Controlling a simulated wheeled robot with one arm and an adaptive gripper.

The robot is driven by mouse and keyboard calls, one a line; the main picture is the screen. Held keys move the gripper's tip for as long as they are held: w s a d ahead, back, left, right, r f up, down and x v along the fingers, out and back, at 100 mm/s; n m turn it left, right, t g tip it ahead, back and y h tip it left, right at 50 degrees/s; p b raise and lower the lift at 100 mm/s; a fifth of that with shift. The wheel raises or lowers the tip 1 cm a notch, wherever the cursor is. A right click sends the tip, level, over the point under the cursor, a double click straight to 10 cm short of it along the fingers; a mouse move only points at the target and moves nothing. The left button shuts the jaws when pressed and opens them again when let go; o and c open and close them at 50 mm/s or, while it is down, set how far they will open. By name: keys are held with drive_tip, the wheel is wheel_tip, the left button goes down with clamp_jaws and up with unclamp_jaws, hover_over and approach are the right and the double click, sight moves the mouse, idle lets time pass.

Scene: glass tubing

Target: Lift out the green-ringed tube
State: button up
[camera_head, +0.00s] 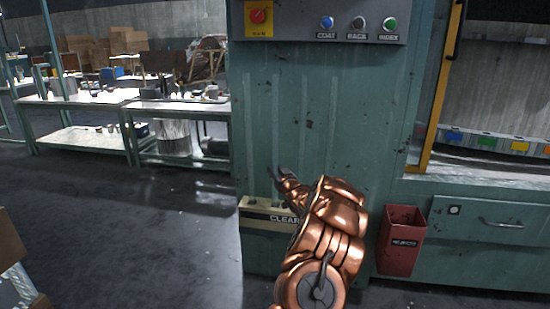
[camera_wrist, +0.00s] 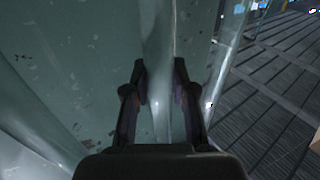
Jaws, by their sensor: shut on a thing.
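Several clear glass tubes stand upright in front of the green cabinet face, in a pale rack (camera_head: 255,213) labelled "CLEAR…". One tube (camera_head: 276,115) rises just above my gripper (camera_head: 280,173), which reaches it low on its length. In the wrist view, my gripper (camera_wrist: 161,75) has its two fingers on either side of a shiny, see-through tube (camera_wrist: 158,40), shut on it. I cannot make out a green ring on it, so its colour mark is unclear. Another tube (camera_head: 247,120) stands to the left. My arm hides the rack's right part.
A red bin (camera_head: 401,240) hangs on the cabinet (camera_head: 360,130) right of my arm. A control panel (camera_head: 320,22) with a red switch and buttons is above. Open floor (camera_head: 150,230) lies to the left, with workbenches (camera_head: 130,105) behind.

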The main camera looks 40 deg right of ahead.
clamp_jaws()
